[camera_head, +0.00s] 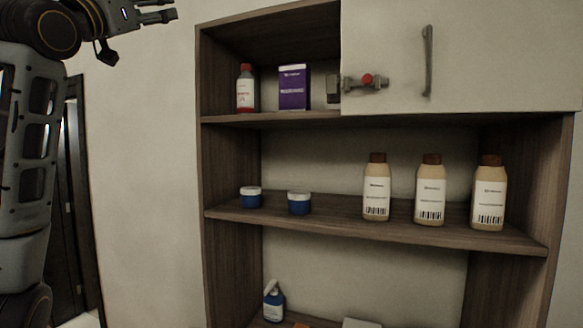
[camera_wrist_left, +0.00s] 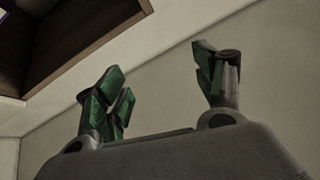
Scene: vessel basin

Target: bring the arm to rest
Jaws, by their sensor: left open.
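My left arm comes in from the left in the head view, raised along the left edge. My left gripper (camera_head: 158,10) is at the top, left of the shelf unit and level with its upper edge. It also shows in the left wrist view (camera_wrist_left: 160,85), with its green-padded fingers spread apart and nothing between them. Behind the fingers there is only pale wall, with a dark wooden part at the upper left. My right gripper is in neither view.
A wooden shelf unit (camera_head: 228,217) holds a red-capped bottle (camera_head: 245,90), a purple box (camera_head: 294,88), two blue jars (camera_head: 250,198) (camera_head: 298,204), three beige bottles (camera_head: 376,190) and a blue spray bottle (camera_head: 273,303). A white cabinet door (camera_head: 480,55) covers the upper right. Bare wall (camera_head: 140,180) lies left of the unit.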

